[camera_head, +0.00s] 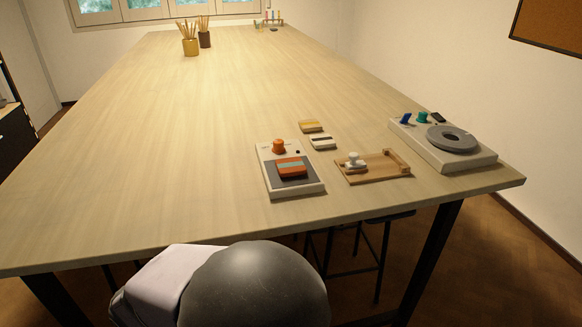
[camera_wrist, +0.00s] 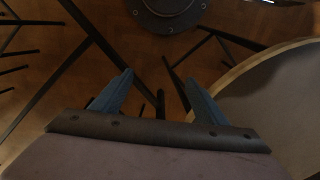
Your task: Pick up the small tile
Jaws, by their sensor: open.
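Three striped tiles are on the table. An orange tile with a teal stripe (camera_head: 291,167) lies on the dark pad of a white device (camera_head: 310,189). Two smaller-looking tiles lie on the wood behind and right of that device: a yellow striped tile (camera_head: 311,126) and a white tile with dark stripes (camera_head: 323,142) close in front of it. I cannot tell which of these two is the small tile. My gripper (camera_wrist: 160,88) shows in the wrist view with its two blue fingers apart and nothing between them. No tile shows in the wrist view.
The white device carries an orange knob (camera_head: 278,146). A wooden tray (camera_head: 375,176) holds a small white-topped object (camera_head: 355,161). A wheel device (camera_head: 440,157) stands at the table's right edge. Brush pots (camera_head: 191,47) stand far back. The table's left and middle are clear.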

